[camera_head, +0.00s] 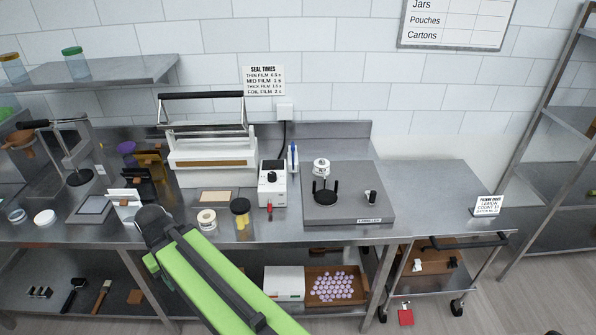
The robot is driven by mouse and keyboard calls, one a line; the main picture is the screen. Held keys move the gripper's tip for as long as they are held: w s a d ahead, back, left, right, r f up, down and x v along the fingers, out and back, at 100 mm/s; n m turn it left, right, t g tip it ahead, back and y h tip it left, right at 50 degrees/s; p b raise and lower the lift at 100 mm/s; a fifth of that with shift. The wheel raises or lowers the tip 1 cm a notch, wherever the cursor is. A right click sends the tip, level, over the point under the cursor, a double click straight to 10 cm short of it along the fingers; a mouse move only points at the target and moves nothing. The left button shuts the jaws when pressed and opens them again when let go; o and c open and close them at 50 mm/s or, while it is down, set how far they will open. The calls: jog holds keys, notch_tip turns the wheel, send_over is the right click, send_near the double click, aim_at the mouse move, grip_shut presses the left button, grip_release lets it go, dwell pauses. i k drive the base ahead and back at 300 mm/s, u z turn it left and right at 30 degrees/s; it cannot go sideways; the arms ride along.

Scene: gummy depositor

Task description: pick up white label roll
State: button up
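A small white roll with a dark core (321,167) stands on the grey platform at the back of the bench, behind a black round holder with two upright prongs. A second cream-white roll with a tan core (207,219) lies near the bench's front edge, beside a yellow jar with a black lid. I cannot tell from this view which one is the label roll. My green arm reaches up from the bottom, and its dark end is over the bench's front edge, left of the cream roll. My gripper's fingers cannot be made out.
The grey platform (372,208) fills the right of the bench. A white control box (272,184) and the yellow jar (241,218) stand between the two rolls. A bar sealer (212,155) stands behind. The side cart's top (430,185) is mostly clear.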

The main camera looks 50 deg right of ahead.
aim_at(318, 169)
jog(key=z, duration=0.55)
jog(key=k, duration=0.1)
jog(key=u, duration=2.75)
jog(key=k, duration=0.8)
jog(key=z, duration=1.6)
jog(key=i, duration=1)
jog(key=u, duration=0.05)
